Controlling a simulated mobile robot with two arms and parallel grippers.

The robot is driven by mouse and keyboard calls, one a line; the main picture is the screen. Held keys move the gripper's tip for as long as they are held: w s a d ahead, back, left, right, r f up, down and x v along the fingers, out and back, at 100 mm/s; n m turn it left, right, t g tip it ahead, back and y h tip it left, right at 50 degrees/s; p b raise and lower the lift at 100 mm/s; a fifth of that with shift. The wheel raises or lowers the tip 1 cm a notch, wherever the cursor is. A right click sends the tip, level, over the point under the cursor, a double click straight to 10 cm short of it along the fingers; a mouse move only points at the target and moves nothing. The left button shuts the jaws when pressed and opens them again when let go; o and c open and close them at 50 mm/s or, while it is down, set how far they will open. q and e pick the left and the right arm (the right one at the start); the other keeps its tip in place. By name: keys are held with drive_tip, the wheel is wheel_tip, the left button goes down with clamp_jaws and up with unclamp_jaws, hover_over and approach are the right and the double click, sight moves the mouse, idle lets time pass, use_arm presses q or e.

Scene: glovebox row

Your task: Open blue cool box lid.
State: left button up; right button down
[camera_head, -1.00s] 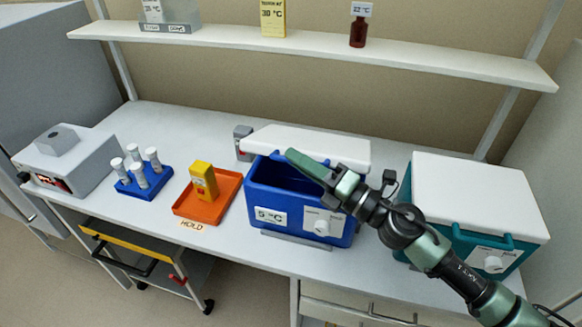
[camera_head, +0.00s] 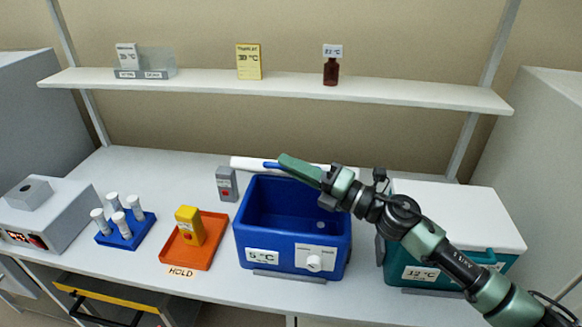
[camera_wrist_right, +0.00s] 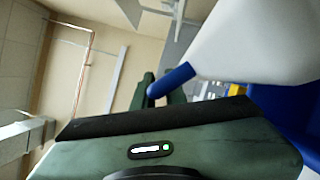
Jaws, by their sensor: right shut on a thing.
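The blue cool box (camera_head: 262,240) stands on the bench with a "5 °C" label and a white dial plate on its front. Its white lid (camera_head: 247,163) is swung up at the back, seen nearly edge-on, and the box's inside shows, with no contents that I can make out. My right gripper (camera_head: 285,163) is at the lid's raised edge, shut on the blue lid handle (camera_head: 271,165). In the right wrist view the blue handle (camera_wrist_right: 172,79) lies between the green fingers, beside the white lid (camera_wrist_right: 240,40). My left gripper is not in view.
A teal cool box (camera_head: 455,215) marked "12 °C" stands close on the right, under my right arm. An orange tray (camera_head: 205,255) with a yellow device (camera_head: 189,226), a blue tube rack (camera_head: 140,234) and a small grey device (camera_head: 227,183) are left. A shelf (camera_head: 200,85) runs above.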

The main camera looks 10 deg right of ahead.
drive_tip(key=c, duration=1.7)
unclamp_jaws()
drive_tip(key=shift+w, duration=0.1)
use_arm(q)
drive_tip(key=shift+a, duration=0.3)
use_arm(e)
drive_tip(key=shift+d, duration=0.1)
drive_tip(key=shift+f, duration=0.1)
drive_tip(key=shift+d+f, duration=0.15)
drive_tip(key=shift+d, duration=0.05)
use_arm(q)
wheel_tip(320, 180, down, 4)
drive_tip(key=b, duration=0.4)
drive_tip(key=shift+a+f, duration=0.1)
use_arm(e)
drive_tip(key=v, duration=0.7)
drive_tip(key=shift+s+d, duration=0.1)
drive_tip(key=shift+s, duration=0.15)
